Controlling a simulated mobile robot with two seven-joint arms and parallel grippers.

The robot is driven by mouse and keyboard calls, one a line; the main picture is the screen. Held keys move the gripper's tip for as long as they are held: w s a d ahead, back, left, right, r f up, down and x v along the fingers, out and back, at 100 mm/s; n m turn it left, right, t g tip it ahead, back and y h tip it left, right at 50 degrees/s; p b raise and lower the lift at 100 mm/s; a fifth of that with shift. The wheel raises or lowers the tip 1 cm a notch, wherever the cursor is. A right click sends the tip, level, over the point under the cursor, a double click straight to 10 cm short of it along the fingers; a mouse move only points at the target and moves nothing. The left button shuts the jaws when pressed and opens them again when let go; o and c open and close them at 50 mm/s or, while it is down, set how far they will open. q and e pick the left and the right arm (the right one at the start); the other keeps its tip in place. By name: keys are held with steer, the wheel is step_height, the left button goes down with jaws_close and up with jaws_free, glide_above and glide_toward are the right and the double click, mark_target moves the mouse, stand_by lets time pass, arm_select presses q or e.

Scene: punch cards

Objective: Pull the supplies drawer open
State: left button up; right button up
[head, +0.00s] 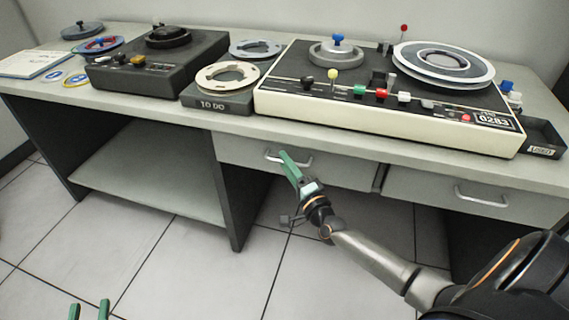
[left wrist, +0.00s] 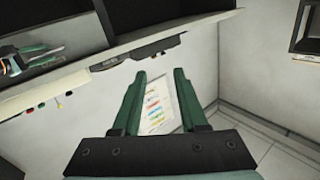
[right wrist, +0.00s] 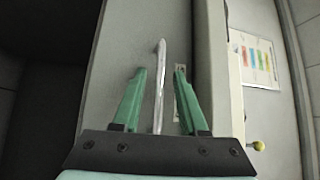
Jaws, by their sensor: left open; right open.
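Two grey drawers sit under the desk top. The left drawer (head: 340,172) and the right drawer (head: 425,187) look shut, and I cannot read a label telling which holds supplies. My right gripper (head: 288,163) is at the left drawer's metal bar handle (head: 272,157). In the right wrist view the handle (right wrist: 160,75) runs between the open green fingers (right wrist: 158,72), with no clear contact visible. A small label plate (right wrist: 186,103) is partly hidden by a finger. My left gripper (head: 89,306) is open and empty at the bottom left, away from the drawers.
The desk (head: 150,122) carries a large tape machine (head: 390,120), a smaller dark one (head: 160,62), a "TO DO" tray (head: 220,103) with a reel, and a dark tray (head: 543,137) at the right end. An open shelf (head: 150,175) is at left. The tiled floor in front is clear.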

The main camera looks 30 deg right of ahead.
steer(key=shift+w+r, duration=0.1)
steer(key=shift+w, duration=0.5)
jaws_close()
stand_by(1.1)
